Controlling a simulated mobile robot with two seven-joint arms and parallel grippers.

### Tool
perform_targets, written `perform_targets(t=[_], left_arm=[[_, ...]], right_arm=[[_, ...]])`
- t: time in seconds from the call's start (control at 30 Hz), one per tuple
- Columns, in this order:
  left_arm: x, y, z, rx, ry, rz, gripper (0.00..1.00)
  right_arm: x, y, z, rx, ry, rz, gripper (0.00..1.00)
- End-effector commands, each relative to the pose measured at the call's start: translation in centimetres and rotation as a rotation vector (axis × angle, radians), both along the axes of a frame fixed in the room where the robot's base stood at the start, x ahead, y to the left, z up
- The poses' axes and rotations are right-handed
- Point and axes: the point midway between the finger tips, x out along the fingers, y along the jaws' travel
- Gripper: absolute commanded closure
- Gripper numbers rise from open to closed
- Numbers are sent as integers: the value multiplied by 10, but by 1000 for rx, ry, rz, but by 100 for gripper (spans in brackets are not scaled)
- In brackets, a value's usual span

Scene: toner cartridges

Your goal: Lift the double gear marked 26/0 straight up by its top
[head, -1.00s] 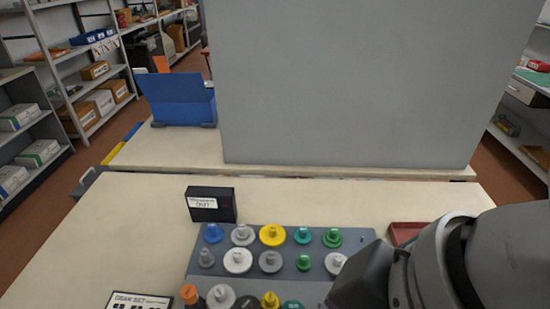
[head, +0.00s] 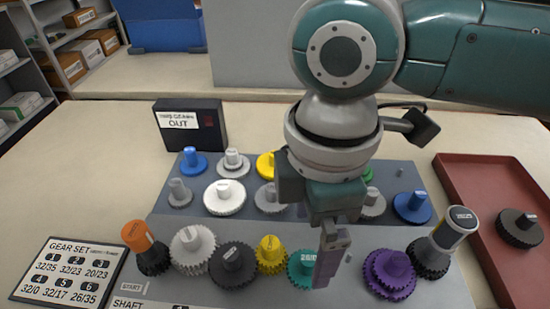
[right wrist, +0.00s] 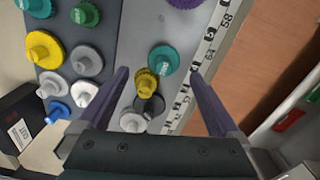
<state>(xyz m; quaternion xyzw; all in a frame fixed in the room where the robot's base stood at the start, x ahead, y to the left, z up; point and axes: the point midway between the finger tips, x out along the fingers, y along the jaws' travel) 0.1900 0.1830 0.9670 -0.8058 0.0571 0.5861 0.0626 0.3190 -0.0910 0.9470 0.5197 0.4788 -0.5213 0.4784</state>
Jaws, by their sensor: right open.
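The teal double gear (head: 301,268) stands on the front part of the grey board in the head view, with a small label on its top that looks like 26/0. My right gripper (head: 329,262) points down at it and hides part of its right side. In the right wrist view the teal gear (right wrist: 163,60) shows between the two open fingertips (right wrist: 159,71), with nothing held. I cannot tell how far the fingers are above it. My left gripper is not in view.
A yellow gear (head: 270,255) stands close to the left, and a purple double gear (head: 390,274) stands to the right. More gears fill the grey board (head: 215,295). A red tray (head: 480,200) holds a dark gear (head: 520,228). A gear-set card (head: 66,272) lies at left.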

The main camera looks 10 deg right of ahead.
Motion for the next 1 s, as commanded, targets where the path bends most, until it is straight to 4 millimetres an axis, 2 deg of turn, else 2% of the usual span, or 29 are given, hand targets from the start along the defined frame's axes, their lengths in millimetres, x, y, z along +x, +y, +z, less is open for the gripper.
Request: perform_targets(t=[0.17,0.4,0.7,1.0], left_arm=[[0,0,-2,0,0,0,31],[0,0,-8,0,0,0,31],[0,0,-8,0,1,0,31],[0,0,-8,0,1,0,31]], right_arm=[[-3,0,-17,-1,1,0,1],[-7,1,-54,0,-1,0,1],[-7,1,-59,1,-2,0,1],[-7,1,-59,1,-2,0,34]])
